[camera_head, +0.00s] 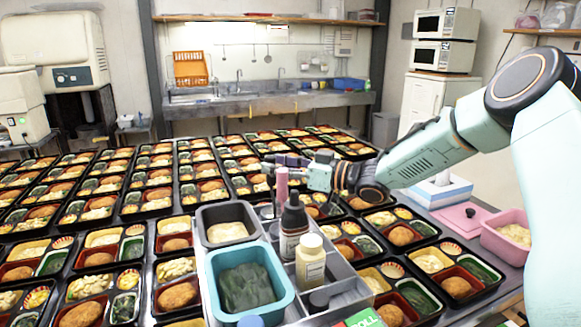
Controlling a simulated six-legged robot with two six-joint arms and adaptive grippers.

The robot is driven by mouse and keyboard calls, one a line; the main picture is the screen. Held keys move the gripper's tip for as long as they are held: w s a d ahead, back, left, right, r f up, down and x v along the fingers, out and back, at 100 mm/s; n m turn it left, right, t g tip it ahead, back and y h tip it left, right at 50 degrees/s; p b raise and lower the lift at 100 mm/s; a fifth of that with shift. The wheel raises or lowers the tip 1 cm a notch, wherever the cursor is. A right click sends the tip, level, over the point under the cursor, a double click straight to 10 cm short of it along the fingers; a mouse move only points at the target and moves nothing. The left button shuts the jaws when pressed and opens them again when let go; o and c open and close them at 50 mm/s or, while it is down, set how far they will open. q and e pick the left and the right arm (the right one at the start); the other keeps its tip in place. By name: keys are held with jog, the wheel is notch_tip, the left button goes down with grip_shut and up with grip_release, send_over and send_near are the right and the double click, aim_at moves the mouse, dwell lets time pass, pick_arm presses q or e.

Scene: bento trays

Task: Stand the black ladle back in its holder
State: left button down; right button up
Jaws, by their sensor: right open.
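My right gripper (280,166) reaches in from the right over the grey divided caddy (345,287), with its fingers pointing left. It is open, just above a pink upright cylinder (282,186); I cannot tell whether they touch. I cannot clearly make out the black ladle or its holder. A dark round object (319,300) sits low in the caddy, too unclear to name. My left gripper is not in view.
A dark bottle (293,226) and a cream bottle (310,262) stand in the caddy. A teal tub (207,275) and a grey tub (202,232) are beside them. Bento trays cover most of the table. A pink tub (493,236) and pink lid (452,217) are at right.

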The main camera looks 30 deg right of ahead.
jog(key=v, duration=0.7)
dwell(0.3)
jog(key=shift+r, duration=0.1)
dwell(0.5)
